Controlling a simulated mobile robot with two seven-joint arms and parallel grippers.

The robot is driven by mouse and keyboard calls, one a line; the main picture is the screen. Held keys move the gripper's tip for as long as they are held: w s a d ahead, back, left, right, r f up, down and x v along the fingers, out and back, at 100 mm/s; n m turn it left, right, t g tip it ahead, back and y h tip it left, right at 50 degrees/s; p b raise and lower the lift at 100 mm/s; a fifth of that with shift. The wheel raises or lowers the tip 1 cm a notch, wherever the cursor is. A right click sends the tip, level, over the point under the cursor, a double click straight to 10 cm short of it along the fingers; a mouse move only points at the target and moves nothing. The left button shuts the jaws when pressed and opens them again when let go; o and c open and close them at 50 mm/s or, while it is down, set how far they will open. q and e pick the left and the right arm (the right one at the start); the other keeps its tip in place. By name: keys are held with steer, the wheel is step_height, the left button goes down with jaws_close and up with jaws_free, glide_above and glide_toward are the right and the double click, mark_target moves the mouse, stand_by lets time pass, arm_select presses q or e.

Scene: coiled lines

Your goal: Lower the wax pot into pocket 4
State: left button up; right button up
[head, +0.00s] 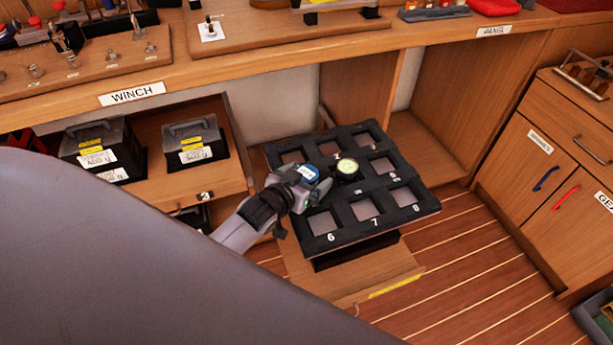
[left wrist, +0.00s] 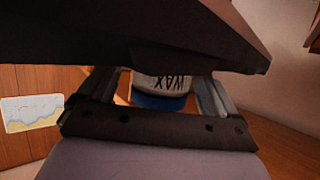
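The wax pot has a blue lid (head: 309,172) in the head view. Its white WAX label (left wrist: 160,83) shows upside down in the left wrist view. My left gripper (head: 303,183) is at the left side of the black pocket tray (head: 334,240), with its fingers on either side of the pot. The pot is at the middle-left place, where pocket 4 is hidden. The tray edge (left wrist: 150,40) hides the pot's lower part, so I cannot tell how deep it is. My right gripper is not in view.
A round pale-faced dial (head: 348,168) stands at the tray's centre, close to the gripper. The other pockets in view look empty. Two dark boxes (head: 98,150) (head: 194,142) sit in a drawer at left. The WINCH bench (head: 230,75) runs behind.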

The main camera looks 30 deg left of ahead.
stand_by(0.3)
arm_select(q)
steer(key=p+v, duration=0.1)
steer(key=v, duration=0.4)
steer(key=shift+s+r, duration=0.1)
steer(key=shift+s, duration=0.15)
steer(key=shift+s+r+p, duration=0.25)
steer(key=shift+s+p, duration=0.1)
steer(key=shift+s, duration=0.4)
steer(key=s+d+r+m+g+p, duration=0.1)
steer(key=s+d+p, duration=0.1)
steer(key=s+p, duration=0.3)
steer(key=s+d+r+g+h+p, duration=0.1)
steer(key=s+p, duration=0.4)
steer(key=s, duration=0.5)
steer(key=shift+s+d+r+m+g, duration=0.2)
steer(key=shift+d+r+m+g, duration=0.2)
steer(key=shift+d+r+g, duration=0.55)
